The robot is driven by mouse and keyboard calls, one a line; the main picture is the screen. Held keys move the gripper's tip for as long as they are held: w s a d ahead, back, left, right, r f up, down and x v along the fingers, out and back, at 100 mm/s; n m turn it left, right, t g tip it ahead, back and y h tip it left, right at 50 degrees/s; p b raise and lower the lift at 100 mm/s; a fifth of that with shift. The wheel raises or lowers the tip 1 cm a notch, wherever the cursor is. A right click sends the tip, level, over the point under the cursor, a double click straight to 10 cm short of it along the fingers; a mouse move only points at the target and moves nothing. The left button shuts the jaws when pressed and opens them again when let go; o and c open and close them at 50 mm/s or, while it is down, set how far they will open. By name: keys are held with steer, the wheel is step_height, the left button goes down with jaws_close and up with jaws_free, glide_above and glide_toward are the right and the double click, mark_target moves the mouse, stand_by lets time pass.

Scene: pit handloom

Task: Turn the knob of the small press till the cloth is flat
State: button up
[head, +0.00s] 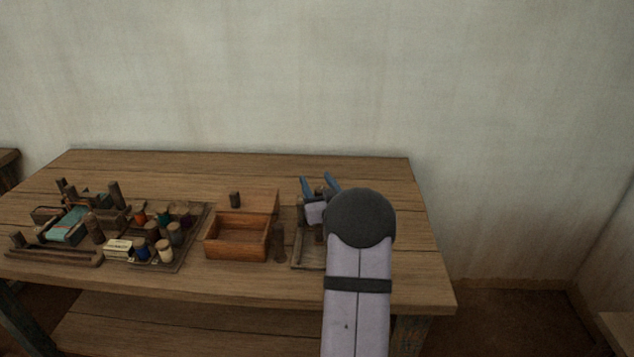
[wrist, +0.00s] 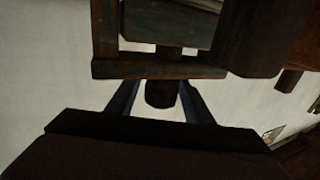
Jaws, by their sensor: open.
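My gripper (head: 319,182) is open at the right part of the table, its two blue fingers apart. In the wrist view its fingers (wrist: 160,97) stand on either side of a dark round knob (wrist: 160,94), with a gap showing at both sides. The knob is joined by a short stem to a wooden crossbar (wrist: 158,69), which looks like part of the small press. In the head view my arm hides much of the press; a wooden frame (head: 303,262) shows beside it. A pale strip at the wrist view's top edge may be cloth; I cannot tell if it is flat.
Left of the frame stand a dark peg (head: 279,243) and an open wooden box (head: 236,252). Further left are a tray (head: 183,262) of several spools and a small loom (head: 68,226). The table (head: 385,180) is clear at its back and right.

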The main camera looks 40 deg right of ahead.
steer(key=shift+c, duration=0.2)
steer(key=c, duration=1)
steer(key=shift+b, duration=0.3)
steer(key=shift+d+m+g+h+b, duration=0.2)
steer(key=shift+m+g+h+b, duration=0.55)
steer(key=shift+h+b, duration=0.4)
steer(key=shift+s+d+m+g+h+b, duration=0.25)
steer(key=shift+m+g+h+b, duration=0.3)
steer(key=shift+m+h+b, duration=0.25)
steer(key=shift+r, duration=0.1)
steer(key=o, duration=1)
